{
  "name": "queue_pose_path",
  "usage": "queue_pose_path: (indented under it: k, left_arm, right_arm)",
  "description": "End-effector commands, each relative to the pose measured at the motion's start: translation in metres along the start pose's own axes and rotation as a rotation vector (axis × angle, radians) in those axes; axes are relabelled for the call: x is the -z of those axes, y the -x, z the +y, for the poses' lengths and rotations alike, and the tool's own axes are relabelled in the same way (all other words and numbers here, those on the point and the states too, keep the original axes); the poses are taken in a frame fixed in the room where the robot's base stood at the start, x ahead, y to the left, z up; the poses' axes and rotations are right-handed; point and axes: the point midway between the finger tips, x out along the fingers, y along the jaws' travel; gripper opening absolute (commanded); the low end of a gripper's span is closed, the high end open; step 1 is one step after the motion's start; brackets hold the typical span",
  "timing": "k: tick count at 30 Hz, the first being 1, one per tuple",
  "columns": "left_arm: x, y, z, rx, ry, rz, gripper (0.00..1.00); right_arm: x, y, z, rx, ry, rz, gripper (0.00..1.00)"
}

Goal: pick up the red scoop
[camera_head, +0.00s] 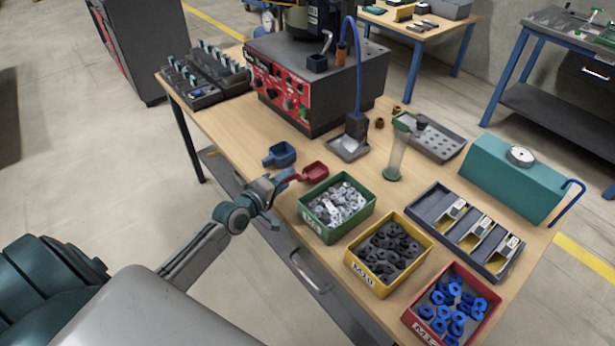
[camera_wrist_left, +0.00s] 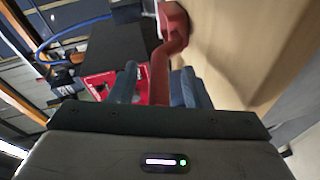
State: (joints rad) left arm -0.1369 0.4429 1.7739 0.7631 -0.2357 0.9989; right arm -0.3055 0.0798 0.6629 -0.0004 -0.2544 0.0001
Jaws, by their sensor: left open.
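The red scoop (camera_head: 314,171) lies on the wooden table, left of the green bin, with its handle toward my left gripper. My left gripper (camera_head: 278,184) is at the table's front edge, open, around or close to the handle end. In the left wrist view the red scoop (camera_wrist_left: 170,45) has its bowl at the top and its handle running down between the two blue-grey fingers of my left gripper (camera_wrist_left: 158,85). Contact with the fingers cannot be told. My right gripper is not in view.
A blue scoop (camera_head: 280,155) lies just behind the red one. A green bin (camera_head: 337,231) of metal parts stands close to its right, then a yellow bin (camera_head: 352,265) and a red bin (camera_head: 417,328). The black feeder machine (camera_head: 345,80) stands behind.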

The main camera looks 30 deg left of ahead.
Motion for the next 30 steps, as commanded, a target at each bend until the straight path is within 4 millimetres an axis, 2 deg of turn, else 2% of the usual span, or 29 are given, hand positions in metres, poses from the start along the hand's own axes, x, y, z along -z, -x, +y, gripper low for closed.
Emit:
queue_pose_path:
  k: [2, 6, 8, 9, 19, 23, 29, 30]
  left_arm:
    - [0.0, 0.0, 0.0, 0.0, 0.0, 0.0, 0.41]
    - [0.0, 0.0, 0.0, 0.0, 0.0, 0.0, 0.14]
    - [0.0, 0.0, 0.0, 0.0, 0.0, 0.0, 0.02]
    - [0.0, 0.0, 0.0, 0.0, 0.0, 0.0, 0.0]
    - [0.001, 0.001, 0.003, -0.001, 0.0, 0.0, 0.0]
    - [0.003, 0.003, 0.013, -0.002, -0.001, 0.0, 0.0]
    - [0.01, 0.008, 0.041, -0.004, -0.003, 0.0, 0.0]
    - [0.013, 0.015, 0.033, 0.004, -0.005, 0.0, 0.0]
  right_arm:
    - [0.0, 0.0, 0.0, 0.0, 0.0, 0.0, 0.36]
    - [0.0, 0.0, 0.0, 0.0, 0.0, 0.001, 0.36]
    - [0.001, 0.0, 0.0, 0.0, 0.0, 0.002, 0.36]
    - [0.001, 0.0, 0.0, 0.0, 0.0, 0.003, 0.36]
    - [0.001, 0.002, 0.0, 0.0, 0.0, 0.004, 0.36]
    - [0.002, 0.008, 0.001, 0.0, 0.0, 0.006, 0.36]
    - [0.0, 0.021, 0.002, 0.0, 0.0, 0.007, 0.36]
    - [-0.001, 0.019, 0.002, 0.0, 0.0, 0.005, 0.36]
